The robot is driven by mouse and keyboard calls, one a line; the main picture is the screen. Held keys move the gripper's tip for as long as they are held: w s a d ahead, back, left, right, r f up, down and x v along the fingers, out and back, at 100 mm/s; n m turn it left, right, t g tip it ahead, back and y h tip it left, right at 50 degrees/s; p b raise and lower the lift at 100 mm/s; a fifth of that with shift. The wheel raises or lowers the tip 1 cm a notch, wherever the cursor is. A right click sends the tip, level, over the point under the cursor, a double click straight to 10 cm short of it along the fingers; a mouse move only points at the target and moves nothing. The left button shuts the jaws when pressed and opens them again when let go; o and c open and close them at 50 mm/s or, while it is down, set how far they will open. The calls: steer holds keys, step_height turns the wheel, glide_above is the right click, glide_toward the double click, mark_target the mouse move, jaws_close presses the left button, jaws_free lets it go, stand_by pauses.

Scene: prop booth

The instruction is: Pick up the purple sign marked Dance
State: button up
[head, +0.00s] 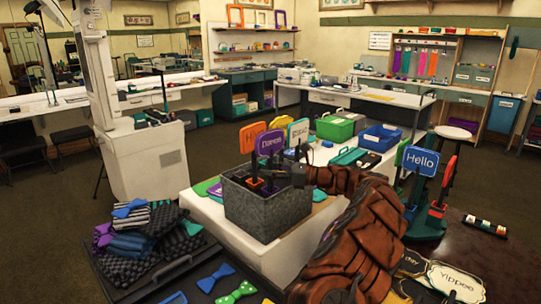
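The purple sign marked Dance (270,143) stands upright among other signs in a grey speckled bin (267,212) on a white table. Its face is clear of the bin rim, and its lower handle goes down into the bin. My gripper (284,177) is a small dark shape over the bin's opening, just below and right of the purple sign's face. It is close to the sign handles, but I cannot tell whether it touches one. Its fingers are too small and dark to show whether they are open or shut.
An orange sign (251,137) stands left of the purple one, and a light-blue-edged sign (298,131) stands behind right. A blue Hello sign (420,161) is on a green stand at right. Folded cloths and bow ties (145,232) lie at front left. Green (335,128) and blue (380,137) bins stand behind.

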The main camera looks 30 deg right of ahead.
jaws_close()
stand_by(0.4)
